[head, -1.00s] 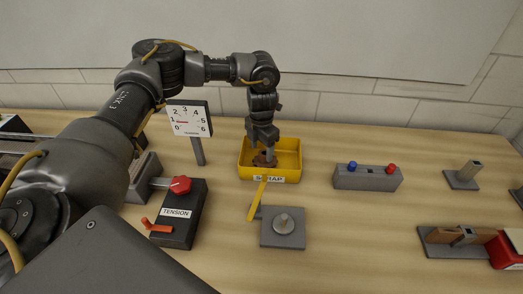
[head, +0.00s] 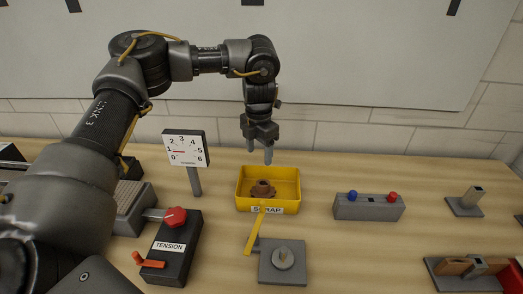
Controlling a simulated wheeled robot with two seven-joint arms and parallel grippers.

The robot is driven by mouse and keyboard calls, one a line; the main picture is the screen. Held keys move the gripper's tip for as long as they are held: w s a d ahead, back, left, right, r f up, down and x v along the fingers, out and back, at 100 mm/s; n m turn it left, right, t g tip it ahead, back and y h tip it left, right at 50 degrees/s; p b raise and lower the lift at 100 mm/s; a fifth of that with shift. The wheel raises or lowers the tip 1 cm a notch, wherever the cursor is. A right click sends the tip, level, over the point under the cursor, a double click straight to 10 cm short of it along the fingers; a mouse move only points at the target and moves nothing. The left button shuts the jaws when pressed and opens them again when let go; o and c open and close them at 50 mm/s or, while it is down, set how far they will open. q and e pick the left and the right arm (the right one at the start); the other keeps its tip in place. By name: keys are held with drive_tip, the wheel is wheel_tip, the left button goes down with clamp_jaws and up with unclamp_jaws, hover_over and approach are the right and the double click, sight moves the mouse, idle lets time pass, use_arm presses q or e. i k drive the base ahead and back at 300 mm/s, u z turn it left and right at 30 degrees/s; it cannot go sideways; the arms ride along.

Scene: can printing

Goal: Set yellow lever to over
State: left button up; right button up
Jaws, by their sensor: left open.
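The yellow lever (head: 254,234) is a thin yellow bar at the left side of a grey block (head: 282,268) with a round grey post. Its upper end reaches the front of the yellow scrap bin (head: 291,209), and its lower end points toward me and slightly left. My left gripper (head: 259,155) is open and empty, pointing down above the back edge of the bin, apart from the lever. A brown part (head: 263,189) lies in the bin. My right gripper is not in view.
A black TENSION box (head: 175,259) with a red knob (head: 175,217) and an orange lever (head: 149,261) stands left of the yellow lever. A dial gauge (head: 186,149) stands behind it. A grey block with blue and red buttons (head: 369,207) is at right. Clear table lies between.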

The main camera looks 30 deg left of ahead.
sight(250, 244)
drive_tip(key=k, duration=2)
